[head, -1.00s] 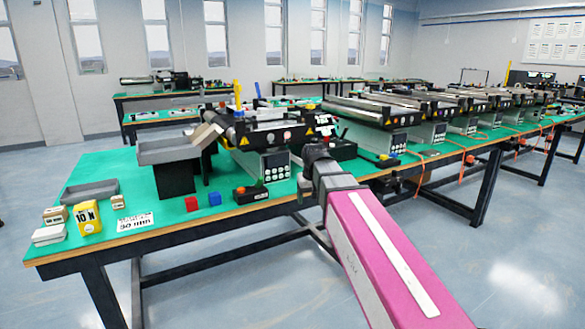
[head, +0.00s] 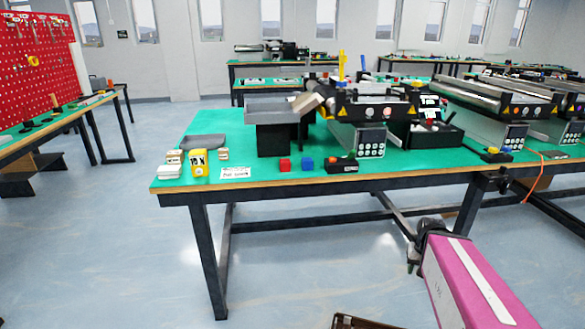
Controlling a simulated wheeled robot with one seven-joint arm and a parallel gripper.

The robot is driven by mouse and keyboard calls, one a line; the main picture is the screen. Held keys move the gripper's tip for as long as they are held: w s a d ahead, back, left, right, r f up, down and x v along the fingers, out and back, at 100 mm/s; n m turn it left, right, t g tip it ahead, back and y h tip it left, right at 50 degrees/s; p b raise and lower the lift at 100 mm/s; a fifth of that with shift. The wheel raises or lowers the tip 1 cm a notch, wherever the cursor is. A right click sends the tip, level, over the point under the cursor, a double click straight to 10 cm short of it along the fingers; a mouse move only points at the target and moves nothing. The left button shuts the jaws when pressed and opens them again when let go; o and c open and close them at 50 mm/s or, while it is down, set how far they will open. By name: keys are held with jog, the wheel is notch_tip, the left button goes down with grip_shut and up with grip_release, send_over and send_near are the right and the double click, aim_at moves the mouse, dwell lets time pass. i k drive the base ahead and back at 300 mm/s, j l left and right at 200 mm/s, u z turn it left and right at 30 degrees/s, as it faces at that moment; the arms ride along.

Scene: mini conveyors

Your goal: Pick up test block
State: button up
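The frames do not name the test block. Small blocks stand on the green-topped table (head: 330,180): a yellow block marked "10 N" (head: 199,163), a red cube (head: 285,165) and a blue cube (head: 308,164). The yellow block is at the table's left end; the two cubes sit side by side near the front edge, left of a small black button box (head: 341,164). My gripper (head: 413,262) is at the end of my pink arm, at lower right, apart from all of them and in front of the table. It is too small and dark to tell its opening.
A grey tray on a black stand (head: 277,136) rises behind the cubes beside the mini conveyor (head: 365,105). A white label (head: 235,173) and pale blocks (head: 170,169) lie near the yellow block. A red pegboard (head: 40,65) stands at left. Floor before the table is open.

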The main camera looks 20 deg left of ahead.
aim_at(306, 163)
jog(key=u, duration=0.4)
jog(key=i+l+u, duration=0.1)
jog(key=u, duration=0.75)
jog(key=i+l+u, duration=0.1)
jog(key=u, duration=0.35)
jog(key=i+l, duration=0.1)
jog(key=l, duration=0.25)
jog(key=i+l+u, duration=0.1)
jog(key=l, duration=0.3)
jog(key=i+l, duration=0.1)
jog(key=l, duration=0.25)
jog(key=l+u, duration=0.1)
jog(key=u, duration=1.5)
